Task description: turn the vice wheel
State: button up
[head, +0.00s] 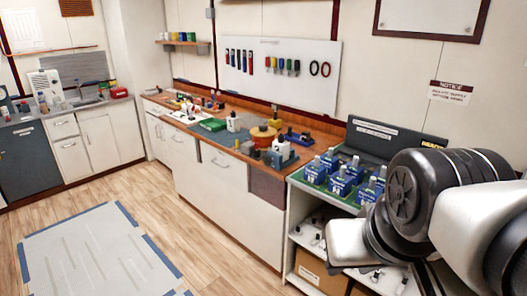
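A grey-blue block-like device (281,153), which may be the vice, stands at the near right end of the wooden-topped workbench (222,143). A round orange disc-shaped thing (263,132) is just behind and left of it. I cannot tell whether this is the vice wheel; no wheel shows clearly at this size. My arm fills the right side of the view, in front of the shelf unit and well apart from the device. My gripper's fingers cannot be made out.
Several blue breaker-like units (341,187) stand on a green-topped shelf unit (291,224) right of the bench. A white bottle (233,122) and a green tray (213,125) share the benchtop. A tool board (280,70) hangs above. The wooden floor (203,255) before the bench is clear.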

aim_at(268, 161)
jog(key=i+j+z, duration=0.4)
jog(key=i+j, duration=0.35)
jog(key=i, duration=0.3)
jog(key=i+j+z, duration=0.4)
jog(key=i+j, duration=0.5)
jog(key=j, duration=0.15)
